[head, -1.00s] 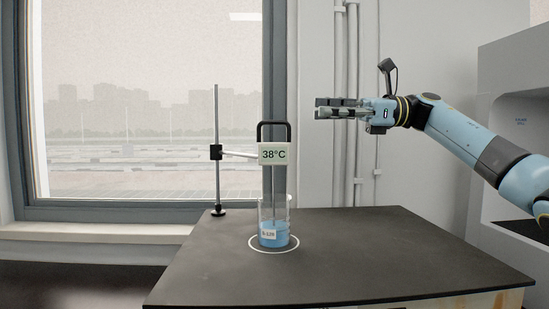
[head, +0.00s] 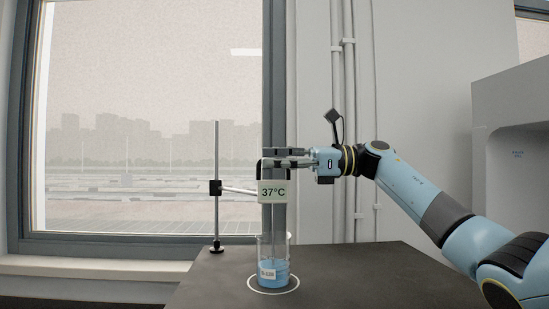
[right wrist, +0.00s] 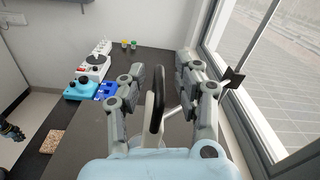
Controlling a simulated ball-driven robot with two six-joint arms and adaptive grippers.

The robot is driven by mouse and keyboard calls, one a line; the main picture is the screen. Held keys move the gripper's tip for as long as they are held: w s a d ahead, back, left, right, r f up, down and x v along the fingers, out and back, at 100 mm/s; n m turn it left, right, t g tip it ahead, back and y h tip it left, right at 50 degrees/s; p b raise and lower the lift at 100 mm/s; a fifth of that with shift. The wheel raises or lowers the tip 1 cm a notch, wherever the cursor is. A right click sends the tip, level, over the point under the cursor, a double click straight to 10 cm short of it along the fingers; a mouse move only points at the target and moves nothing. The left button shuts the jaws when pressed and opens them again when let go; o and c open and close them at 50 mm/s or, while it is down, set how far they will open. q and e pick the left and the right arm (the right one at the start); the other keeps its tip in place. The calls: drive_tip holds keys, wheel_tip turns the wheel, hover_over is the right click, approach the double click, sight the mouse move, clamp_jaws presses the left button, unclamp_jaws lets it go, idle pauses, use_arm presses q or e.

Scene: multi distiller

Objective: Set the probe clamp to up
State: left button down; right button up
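The probe clamp is a bracket (head: 239,190) reaching right from a black slider (head: 215,188) on a thin upright stand. It bears a display (head: 272,191) reading 37°C, with a black loop handle on top. The handle (right wrist: 155,110) shows upright in the right wrist view. The probe below it reaches into a beaker (head: 272,262) of blue liquid. My right gripper (head: 286,157) is at handle height; in the right wrist view (right wrist: 163,90) its fingers stand apart on both sides of the handle, with gaps. My left gripper does not show in the head view.
The beaker stands inside a white ring on the dark table (head: 350,285). The right wrist view shows blue-and-white devices (right wrist: 85,80) and small cups (right wrist: 129,44) further along the table. A dark jointed thing at its left edge may be my left gripper. A window stands behind.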

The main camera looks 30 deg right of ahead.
drive_tip(key=shift+c, duration=0.3)
clamp_jaws()
wheel_tip(320, 180, up, 14)
drive_tip(key=p, duration=0.4)
unclamp_jaws()
drive_tip(key=shift+o, duration=0.3)
drive_tip(key=shift+f, duration=0.2)
drive_tip(key=shift+d, duration=0.1)
